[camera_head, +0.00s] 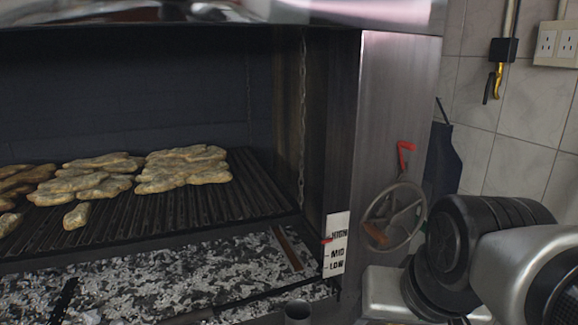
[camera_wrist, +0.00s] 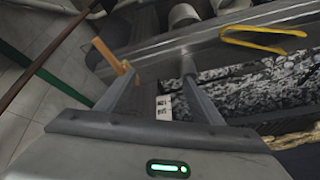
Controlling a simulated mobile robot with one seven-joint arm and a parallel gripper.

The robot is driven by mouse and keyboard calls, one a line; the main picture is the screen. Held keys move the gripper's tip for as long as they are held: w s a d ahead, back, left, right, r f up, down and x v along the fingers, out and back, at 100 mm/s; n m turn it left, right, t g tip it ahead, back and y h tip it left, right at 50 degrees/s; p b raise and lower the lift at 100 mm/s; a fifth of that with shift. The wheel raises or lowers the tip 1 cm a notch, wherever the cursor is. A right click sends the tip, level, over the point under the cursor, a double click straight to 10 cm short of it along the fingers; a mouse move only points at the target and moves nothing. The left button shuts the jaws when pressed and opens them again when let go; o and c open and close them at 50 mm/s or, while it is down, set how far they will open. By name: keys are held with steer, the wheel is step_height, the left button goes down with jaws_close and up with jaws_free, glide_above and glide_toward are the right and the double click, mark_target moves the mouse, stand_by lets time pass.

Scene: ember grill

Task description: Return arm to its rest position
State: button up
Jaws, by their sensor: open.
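My gripper (camera_wrist: 157,70) shows in the wrist view with its two fingers spread apart and nothing between them. It is near the front edge of the grill, with the white level label (camera_wrist: 163,108) visible between the fingers. My arm fills the lower right of the head view, right of the grill's side wall; the gripper itself is not visible there. Pieces of meat (camera_head: 185,168) lie in groups on the dark grill grate (camera_head: 255,196), apart from my arm.
Ash-covered coals (camera_head: 190,277) lie below the grate. A handwheel (camera_head: 421,213) with a red handle is on the grill's side, close to my arm. A yellow tong-like item (camera_wrist: 262,29) lies by the grill in the wrist view. A tiled wall with outlets (camera_head: 557,43) stands behind.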

step_height(320, 180, up, 13)
steer(key=s+n+p, duration=0.1)
steer(key=p, duration=1.1)
steer(key=shift+d+n+p, duration=0.15)
steer(key=shift+n+p, duration=0.15)
steer(key=shift+p, duration=0.1)
steer(key=shift+o, duration=0.4)
